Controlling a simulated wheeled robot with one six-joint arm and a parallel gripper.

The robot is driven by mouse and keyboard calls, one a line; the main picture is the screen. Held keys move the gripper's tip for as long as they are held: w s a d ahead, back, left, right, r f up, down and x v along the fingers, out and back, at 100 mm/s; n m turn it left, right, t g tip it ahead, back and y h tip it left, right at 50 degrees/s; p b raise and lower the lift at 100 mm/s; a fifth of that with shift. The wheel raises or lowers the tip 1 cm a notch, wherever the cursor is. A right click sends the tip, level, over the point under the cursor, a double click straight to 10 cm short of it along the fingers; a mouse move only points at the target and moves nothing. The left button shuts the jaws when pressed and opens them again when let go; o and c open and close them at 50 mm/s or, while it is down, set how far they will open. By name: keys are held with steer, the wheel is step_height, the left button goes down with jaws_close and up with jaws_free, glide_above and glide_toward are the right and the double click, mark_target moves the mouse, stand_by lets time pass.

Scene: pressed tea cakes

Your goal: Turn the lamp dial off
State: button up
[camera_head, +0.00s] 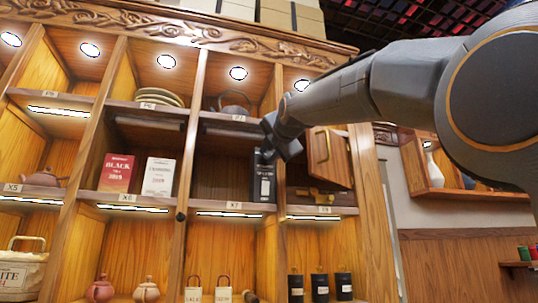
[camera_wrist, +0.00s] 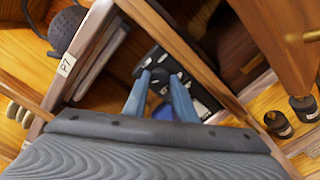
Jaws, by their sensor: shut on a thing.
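A small round black knob (camera_head: 181,216), which looks like a dial, sits on the post between the X6 and X7 compartments. Another dark knob-like thing (camera_head: 250,297) shows at the bottom edge; I cannot tell what it is. My gripper (camera_head: 268,147) is at the X7 compartment, well above and right of the first knob. In the wrist view, my gripper (camera_wrist: 162,82) is shut on the top of a black box. This black box (camera_head: 264,182) has a white label and appears upright at the X7 shelf; whether it touches the shelf is unclear.
A wooden cabinet door (camera_head: 328,158) stands open right of my gripper. A red box (camera_head: 117,173) and a white box (camera_head: 158,177) stand at X6. A dark teapot (camera_head: 234,104) sits above. Several black canisters (camera_head: 320,286) stand below right. Shelf lamps are lit.

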stand_by(0.4)
steer(key=o, duration=1)
steer(key=shift+o, duration=0.2)
steer(key=shift+s, duration=0.15)
steer(key=b+v, duration=0.3)
steer(key=v, duration=0.4)
steer(key=shift+s, duration=0.3)
steer(key=shift+d, duration=0.15)
